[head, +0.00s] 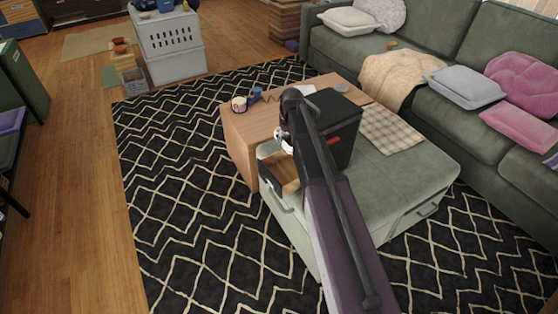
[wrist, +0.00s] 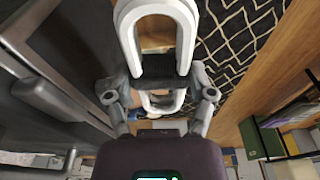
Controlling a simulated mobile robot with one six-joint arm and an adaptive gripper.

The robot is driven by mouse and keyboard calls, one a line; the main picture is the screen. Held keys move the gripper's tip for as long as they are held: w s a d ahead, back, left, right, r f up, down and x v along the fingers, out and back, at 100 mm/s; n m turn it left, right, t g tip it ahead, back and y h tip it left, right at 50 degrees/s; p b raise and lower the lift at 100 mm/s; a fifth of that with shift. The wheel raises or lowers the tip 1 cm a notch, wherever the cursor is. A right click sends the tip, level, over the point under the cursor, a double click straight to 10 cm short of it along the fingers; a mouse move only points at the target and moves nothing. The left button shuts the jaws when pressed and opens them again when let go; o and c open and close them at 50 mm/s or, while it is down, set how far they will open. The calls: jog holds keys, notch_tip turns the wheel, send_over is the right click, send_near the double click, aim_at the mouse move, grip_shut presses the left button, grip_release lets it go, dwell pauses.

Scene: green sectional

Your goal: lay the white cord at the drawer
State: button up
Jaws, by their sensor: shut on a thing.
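The white cord (wrist: 127,38) shows in the wrist view as a thick pale loop, with another pale part between my gripper's fingers. My gripper (wrist: 160,97) is shut on it. In the head view, my gripper (head: 285,136) is small and partly hidden by my own arm, with a bit of white at its end. An open drawer (head: 272,189) stands out of the green ottoman, below and close to my gripper. Its wooden inside shows, and my arm covers part of its right side. I cannot tell whether the cord touches the drawer.
A black box (head: 345,112) stands right beside my arm on the ottoman (head: 400,190). The sofa (head: 420,100) runs along the right. Patterned rug (head: 180,200) lies clear at left.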

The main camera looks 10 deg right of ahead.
jog(key=n+b, duration=0.1)
jog(key=b, duration=0.8)
send_over(281, 177)
notch_tip(281, 177, down, 10)
jog(key=shift+s+f, duration=0.25)
jog(key=shift+s, duration=0.1)
jog(key=shift+d, duration=0.1)
jog(key=shift+f+b, duration=0.2)
jog(key=shift+b, duration=0.25)
notch_tip(281, 177, down, 13)
jog(key=b, duration=1.2)
jog(key=shift+r+b, duration=0.1)
jog(key=shift+b, duration=0.3)
jog(key=o, duration=1.1)
